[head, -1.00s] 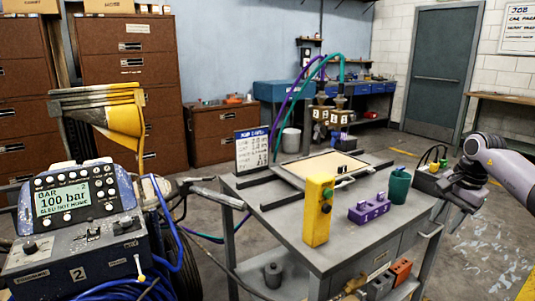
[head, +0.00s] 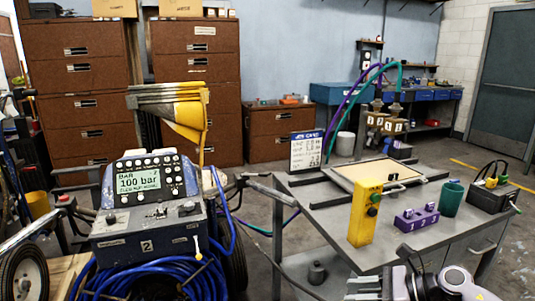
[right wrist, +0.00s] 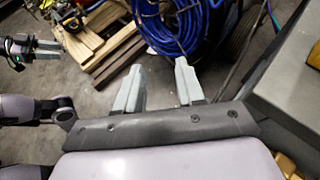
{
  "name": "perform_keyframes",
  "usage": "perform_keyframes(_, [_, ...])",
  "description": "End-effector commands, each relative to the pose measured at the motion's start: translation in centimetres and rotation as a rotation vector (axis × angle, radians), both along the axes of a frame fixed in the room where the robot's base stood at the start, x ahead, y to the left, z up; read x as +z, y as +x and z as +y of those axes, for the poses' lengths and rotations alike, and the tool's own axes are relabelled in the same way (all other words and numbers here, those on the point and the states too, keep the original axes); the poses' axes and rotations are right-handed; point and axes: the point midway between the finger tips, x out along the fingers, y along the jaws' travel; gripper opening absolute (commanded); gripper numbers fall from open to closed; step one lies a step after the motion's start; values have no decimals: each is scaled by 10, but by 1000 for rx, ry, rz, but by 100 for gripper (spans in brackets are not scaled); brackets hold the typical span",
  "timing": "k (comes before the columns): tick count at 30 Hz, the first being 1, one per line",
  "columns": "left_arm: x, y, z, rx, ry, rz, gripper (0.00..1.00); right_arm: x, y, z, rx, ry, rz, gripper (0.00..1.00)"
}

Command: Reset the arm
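My right arm comes in at the bottom right of the head view, low in front of the grey cart. Its gripper (head: 364,286) points left there, partly cut off by the lower edge. In the right wrist view my right gripper (right wrist: 158,66) shows two grey fingers spread apart with nothing between them, above the floor. My left gripper (right wrist: 52,48) appears at the far left of the right wrist view, its two fingers apart and empty. My left gripper is not in the head view.
The grey cart (head: 335,226) carries a yellow control box (head: 365,212), a purple block (head: 416,217), a green cup (head: 451,197) and a black box (head: 487,196). The striper console (head: 148,200) with blue hose (head: 150,278) stands left. Wooden planks (right wrist: 105,38) lie on the floor.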

Motion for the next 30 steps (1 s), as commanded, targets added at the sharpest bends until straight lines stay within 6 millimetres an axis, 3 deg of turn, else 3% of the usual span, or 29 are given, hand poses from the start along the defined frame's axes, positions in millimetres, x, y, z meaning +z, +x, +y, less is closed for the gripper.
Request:
perform_keyframes(1, [4,-1,0,1,1,2,43,-1,-10,23,-59,142,79,38])
perform_keyframes(3, [7,-1,1,1,3,3,43,1,-19,44,-156,335,196,38])
perform_keyframes(9, [14,-3,2,3,4,5,43,1,-45,71,-458,885,603,38])
perform_keyframes(17, [23,-5,2,2,7,7,43,-36,-95,56,-910,1580,1214,38])
perform_keyframes(24, [32,-5,3,3,9,5,43,-92,-176,35,-1360,2177,1718,38])
perform_keyframes(25, [33,-5,3,3,9,4,43,-98,-186,33,1378,-2187,-1725,38])
perform_keyframes(30, [36,-5,3,3,10,3,43,-117,-229,31,1260,-1943,-1511,38])
